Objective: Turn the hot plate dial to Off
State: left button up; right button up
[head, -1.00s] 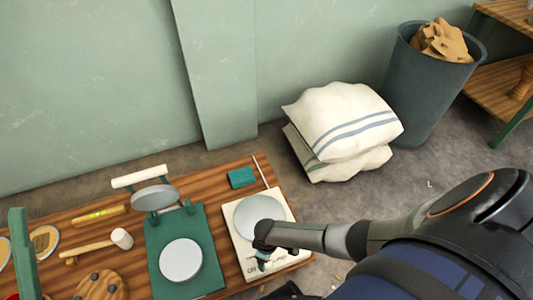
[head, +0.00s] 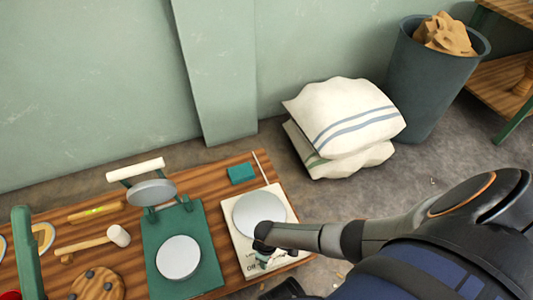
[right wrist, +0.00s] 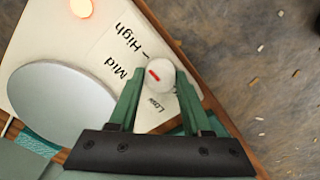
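The hot plate (head: 238,237) is a cream slab with a round grey disc (head: 259,214), at the right end of the wooden table. Its white dial (right wrist: 158,88) has a red mark, which points to the upper left in the right wrist view, toward the Mid and High labels. Low is printed beside the dial; Off shows small in the head view. An orange light glows on the plate's corner (right wrist: 82,8). My right gripper (right wrist: 160,82) has its green fingers closely against both sides of the dial. My left gripper is not in view.
A green press (head: 204,245) with a round plate stands left of the hot plate. A teal block (head: 241,174) and a thin white rod lie behind it. A mallet (head: 118,236) lies further left. Cushions (head: 345,115) and a bin (head: 425,90) stand on the floor beyond.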

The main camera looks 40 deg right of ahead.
grip_shut()
